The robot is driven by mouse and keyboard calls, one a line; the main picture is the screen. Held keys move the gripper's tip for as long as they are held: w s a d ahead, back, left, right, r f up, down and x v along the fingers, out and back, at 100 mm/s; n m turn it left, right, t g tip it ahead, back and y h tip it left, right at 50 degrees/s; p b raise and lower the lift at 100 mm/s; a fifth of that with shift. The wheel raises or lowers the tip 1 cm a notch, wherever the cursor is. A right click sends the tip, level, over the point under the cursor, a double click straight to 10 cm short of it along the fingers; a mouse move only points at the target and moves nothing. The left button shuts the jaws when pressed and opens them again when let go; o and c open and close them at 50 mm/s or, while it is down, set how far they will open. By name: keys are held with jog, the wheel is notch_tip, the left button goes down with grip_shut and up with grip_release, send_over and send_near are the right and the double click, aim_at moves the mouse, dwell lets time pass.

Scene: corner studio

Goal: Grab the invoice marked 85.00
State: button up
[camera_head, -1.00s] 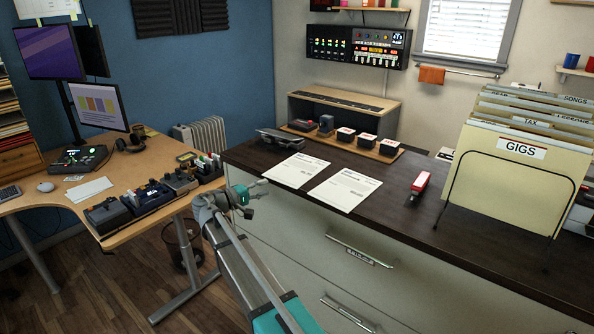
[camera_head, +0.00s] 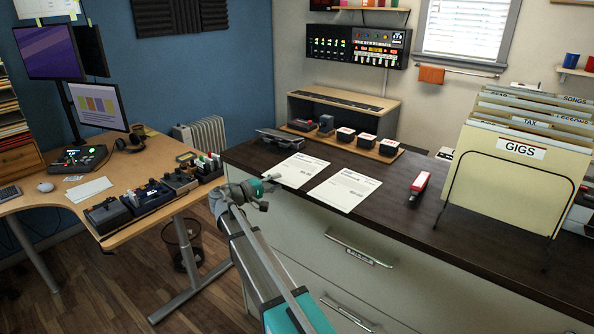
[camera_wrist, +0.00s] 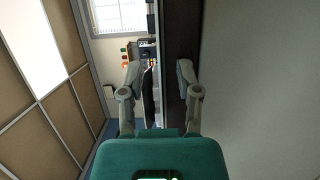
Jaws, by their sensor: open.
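Two white paper sheets with small print lie flat on the dark countertop, a left sheet (camera_head: 298,171) and a right sheet (camera_head: 343,189). The amounts on them are too small to read, so I cannot tell which is marked 85.00. My gripper (camera_head: 269,190) is at the counter's front edge, just in front of the left sheet. In the head view its tip overlaps the near corner area of that sheet; I cannot tell whether it touches. In the wrist view my gripper (camera_wrist: 160,72) has its two fingers spread apart with nothing clearly held, the counter edge showing between them.
The dark countertop (camera_head: 390,215) tops pale drawers with a protruding handle (camera_head: 358,249). A red stapler (camera_head: 420,184) lies right of the sheets, beside a file holder labelled GIGS (camera_head: 510,185). A wooden tray (camera_head: 388,157) with small boxes stands behind. A wooden desk (camera_head: 150,180) is left.

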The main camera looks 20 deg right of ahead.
dwell(0.3)
grip_shut()
jog(key=shift+r, duration=0.1)
dwell(0.4)
jog(key=s+r+p, duration=1.2)
jog(key=s+p, duration=0.1)
jog(key=s, duration=0.1)
jog(key=shift+d+r, duration=0.25)
jog(key=shift+r, duration=0.15)
dwell(0.5)
